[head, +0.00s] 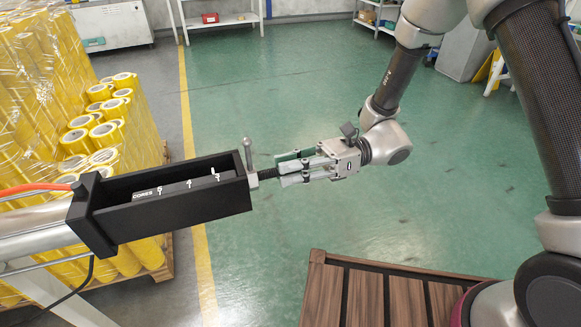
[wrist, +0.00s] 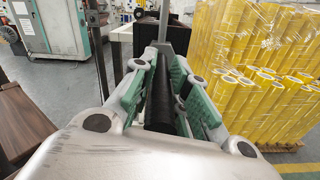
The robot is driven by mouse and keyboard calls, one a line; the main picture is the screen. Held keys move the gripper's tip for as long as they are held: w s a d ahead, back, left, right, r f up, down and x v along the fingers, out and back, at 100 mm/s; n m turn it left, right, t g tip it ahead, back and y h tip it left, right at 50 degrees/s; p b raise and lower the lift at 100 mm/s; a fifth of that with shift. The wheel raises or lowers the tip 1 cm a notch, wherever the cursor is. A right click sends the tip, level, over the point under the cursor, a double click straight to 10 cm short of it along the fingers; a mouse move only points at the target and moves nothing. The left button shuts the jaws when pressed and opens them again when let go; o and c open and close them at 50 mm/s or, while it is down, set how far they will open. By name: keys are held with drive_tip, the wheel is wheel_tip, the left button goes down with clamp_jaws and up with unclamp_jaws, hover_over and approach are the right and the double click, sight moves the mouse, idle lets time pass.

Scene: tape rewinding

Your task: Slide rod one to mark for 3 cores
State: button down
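Rod one's black ribbed end (head: 267,174) sticks out to the right of a black open-topped holder (head: 180,210). A grey upright pin on a collar (head: 250,165) stands at the holder's right end. A scale (head: 175,189) inside the holder reads CORES with numbered marks, including 4 and 3 toward the right. My gripper (head: 283,168), with green pads, reaches in from the right. In the wrist view the black rod (wrist: 160,105) runs lengthwise between the pads; exact contact is hard to see.
Wrapped yellow tape cores (head: 100,130) stand on a pallet at the left. An orange hose (head: 40,187) meets the holder's left end. A brown slatted surface (head: 385,295) lies at lower right. The green floor (head: 290,90) beyond my arm is clear.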

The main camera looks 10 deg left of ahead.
drive_tip(key=shift+w+d, duration=0.2)
drive_tip(key=shift+d, duration=0.1)
drive_tip(key=c, duration=1.3)
unclamp_jaws()
drive_tip(key=shift+c, duration=0.2)
drive_tip(key=v, duration=1.2)
drive_tip(key=shift+s, duration=0.1)
